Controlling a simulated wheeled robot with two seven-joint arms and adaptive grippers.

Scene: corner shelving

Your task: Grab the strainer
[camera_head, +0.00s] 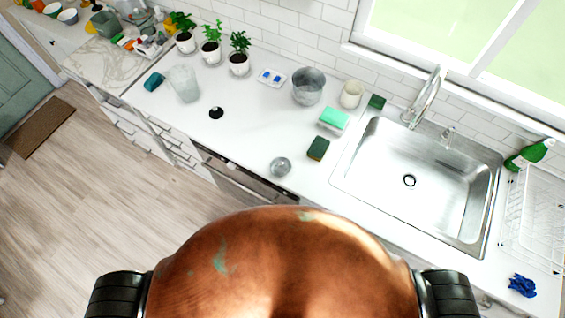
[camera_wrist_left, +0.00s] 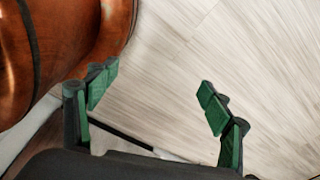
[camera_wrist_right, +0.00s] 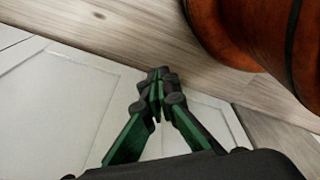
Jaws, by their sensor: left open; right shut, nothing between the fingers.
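I cannot tell for sure which object is the strainer. A small round grey, metal or glass-like piece (camera_head: 280,166) sits near the counter's front edge, left of the sink. A small black round piece with a knob (camera_head: 216,113) lies farther left on the counter. My left gripper (camera_wrist_left: 158,93) is open and empty over the wooden floor. My right gripper (camera_wrist_right: 160,85) is shut and empty, with a white panelled cabinet front behind it. Neither gripper shows in the head view, and both are apart from the counter objects.
The sink (camera_head: 412,185) is on the right, with a faucet (camera_head: 426,97) behind. A dark green sponge (camera_head: 318,148), a green-topped block (camera_head: 333,121), a grey pot (camera_head: 308,87) and a clear cup (camera_head: 183,84) stand on the counter (camera_head: 245,135). A dish rack (camera_head: 535,215) is far right.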

